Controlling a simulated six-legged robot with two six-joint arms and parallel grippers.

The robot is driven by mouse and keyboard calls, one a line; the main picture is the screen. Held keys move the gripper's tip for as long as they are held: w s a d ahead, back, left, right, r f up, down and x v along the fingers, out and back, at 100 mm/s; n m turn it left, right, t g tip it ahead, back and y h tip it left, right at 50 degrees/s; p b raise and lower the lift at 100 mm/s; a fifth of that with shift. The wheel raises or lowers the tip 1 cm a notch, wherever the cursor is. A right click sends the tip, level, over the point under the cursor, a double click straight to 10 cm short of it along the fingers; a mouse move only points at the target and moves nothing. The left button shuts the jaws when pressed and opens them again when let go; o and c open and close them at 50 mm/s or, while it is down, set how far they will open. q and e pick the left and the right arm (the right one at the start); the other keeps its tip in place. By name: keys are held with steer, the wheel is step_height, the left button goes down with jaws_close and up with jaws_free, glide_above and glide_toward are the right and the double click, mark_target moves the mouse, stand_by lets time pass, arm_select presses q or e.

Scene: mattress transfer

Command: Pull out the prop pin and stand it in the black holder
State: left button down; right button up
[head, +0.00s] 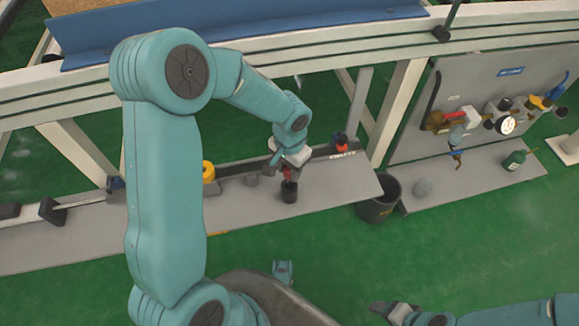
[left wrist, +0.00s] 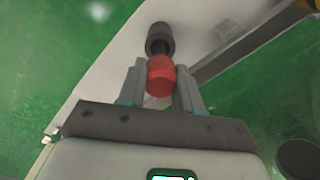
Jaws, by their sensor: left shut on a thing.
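The prop pin has a red head, which shows between the fingers of my left gripper (head: 288,171). In the left wrist view the red head of the pin (left wrist: 160,76) sits between the two grey fingers, which are shut on it. The black holder (head: 289,192) is a short dark cup on the grey shelf, directly below the gripper. It also shows in the left wrist view (left wrist: 160,38), just beyond the red head. The pin's lower part is mostly hidden, and I cannot tell how deep it is in the holder.
The grey shelf (head: 335,190) runs along a white frame (head: 400,110). A yellow ring (head: 208,171) and a red and black item (head: 341,141) are on either side. A dark bucket (head: 381,205) stands at the shelf's right end. A tool board (head: 490,75) is farther right.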

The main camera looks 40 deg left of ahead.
arm_select(q)
steer(key=shift+f+b, duration=1.9)
steer(key=shift+f, duration=0.25)
steer(key=c, duration=0.7)
jaws_free()
steer(key=shift+r, duration=0.15)
step_height(320, 180, up, 16)
steer(key=p, duration=0.7)
steer(key=shift+r, duration=0.1)
steer(key=s+d+f+h, duration=0.2)
steer(key=d+f, duration=0.3)
steer(key=f, duration=0.2)
steer(key=s+d+f+h, duration=0.1)
steer(key=s+d+f, duration=0.2)
steer(key=d+f, duration=0.35)
steer(key=s+d+f+n+h, duration=0.1)
steer(key=s+d+f+n, duration=0.25)
steer(key=s+f, duration=0.6)
steer(key=shift+m, duration=0.25)
step_height(320, 180, up, 26)
steer(key=p, duration=2.6)
steer(key=shift+r+p, duration=0.1)
steer(key=shift+p, duration=0.3)
